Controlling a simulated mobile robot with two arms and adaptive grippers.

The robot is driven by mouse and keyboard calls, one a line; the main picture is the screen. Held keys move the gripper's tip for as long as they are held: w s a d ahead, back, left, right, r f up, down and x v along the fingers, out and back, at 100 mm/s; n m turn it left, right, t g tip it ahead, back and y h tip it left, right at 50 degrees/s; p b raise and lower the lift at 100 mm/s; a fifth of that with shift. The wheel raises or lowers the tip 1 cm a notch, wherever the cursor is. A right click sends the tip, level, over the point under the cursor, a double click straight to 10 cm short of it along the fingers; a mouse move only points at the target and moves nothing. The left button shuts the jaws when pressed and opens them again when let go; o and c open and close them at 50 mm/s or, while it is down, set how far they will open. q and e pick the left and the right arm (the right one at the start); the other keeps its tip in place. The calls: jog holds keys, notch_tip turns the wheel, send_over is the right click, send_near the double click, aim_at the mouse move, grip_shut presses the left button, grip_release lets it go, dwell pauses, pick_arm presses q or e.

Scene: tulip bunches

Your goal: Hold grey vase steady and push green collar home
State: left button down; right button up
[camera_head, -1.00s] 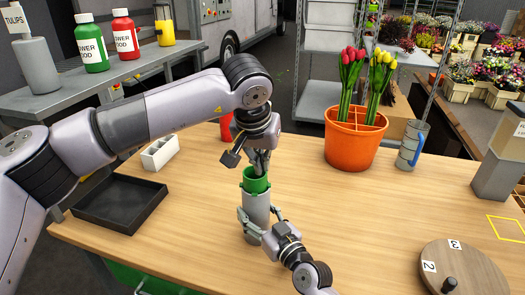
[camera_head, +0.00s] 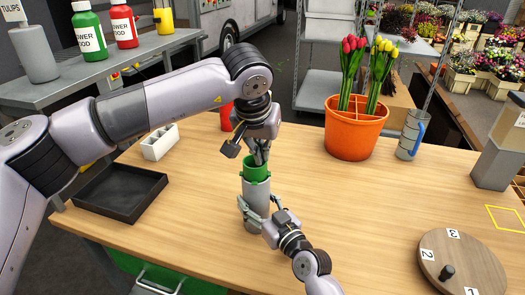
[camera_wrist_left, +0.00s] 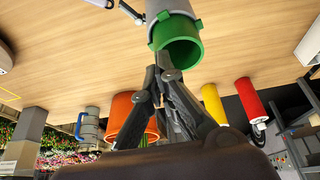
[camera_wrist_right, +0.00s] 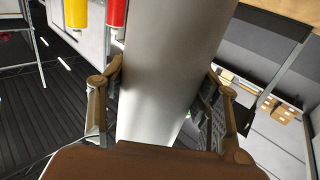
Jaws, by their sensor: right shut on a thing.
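The grey vase (camera_head: 256,203) stands upright on the wooden table and fills the middle of the right wrist view (camera_wrist_right: 170,70). The green collar (camera_head: 256,173) sits at its top, with its upper part standing above the vase rim; how deep it sits is hidden. It also shows in the left wrist view (camera_wrist_left: 165,32). My right gripper (camera_head: 258,210) is shut on the vase, one finger on each side. My left gripper (camera_head: 260,158) is above the collar with its fingers together, tips at or very near the collar rim (camera_wrist_left: 157,72). Contact cannot be told.
An orange bucket (camera_head: 353,143) of tulips and a grey jug (camera_head: 411,135) stand behind to the right. A black tray (camera_head: 120,207) and white holder (camera_head: 159,147) lie left. A numbered turntable (camera_head: 480,268) is front right. The table's middle right is clear.

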pick_arm(q)
jog(key=shift+f, duration=0.85)
dwell(1.1)
notch_tip(320, 180, up, 6)
dwell(0.7)
pick_arm(e)
jog(key=o, duration=1.5)
